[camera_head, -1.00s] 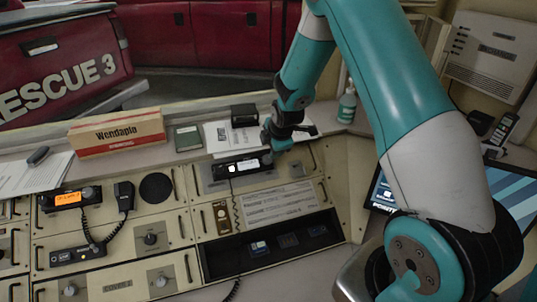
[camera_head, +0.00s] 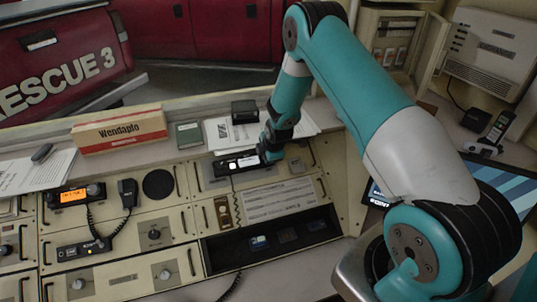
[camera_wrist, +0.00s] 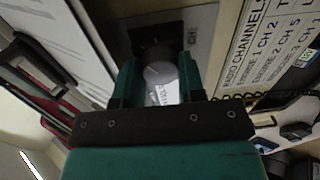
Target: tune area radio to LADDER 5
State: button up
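The radio with the white lit display (camera_head: 238,162) is a black unit set in the upper console panel; its text is too small to read in the head view. My gripper (camera_head: 270,154) is at its right end and hides its knob there. In the wrist view a round grey knob (camera_wrist: 160,74) lies between the two dark green fingers of my gripper (camera_wrist: 158,80). Whether both fingers touch it I cannot tell. Part of a white display (camera_wrist: 165,94) shows below the knob, its lettering not readable. The letters "CH" stand beside the knob.
Another radio with an orange display (camera_head: 73,196) and a coiled-cord handset (camera_head: 128,192) sit at left. A printed channel list (camera_head: 281,199) lies below the white-display radio. Papers, a Wendaplo box (camera_head: 119,131) and a black box (camera_head: 244,112) stand on the ledge behind.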

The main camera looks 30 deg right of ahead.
jog(key=shift+c, duration=1.3)
jog(key=shift+f+m+b, duration=0.1)
jog(key=shift+m+b, duration=0.2)
jog(key=shift+b, duration=0.1)
jog(key=shift+f+m+b, duration=0.1)
jog(key=shift+m+b, duration=0.8)
jog(key=shift+b, duration=0.1)
jog(key=m+b, duration=0.2)
jog(key=shift+m+b, duration=0.35)
jog(key=shift+m, duration=0.05)
jog(key=shift+m+t+b, duration=0.3)
jog(key=shift+m+b, duration=0.45)
jog(key=shift+m, duration=0.25)
jog(key=shift+r, duration=0.2)
jog(key=o, duration=0.7)
jog(key=shift+c, duration=0.2)
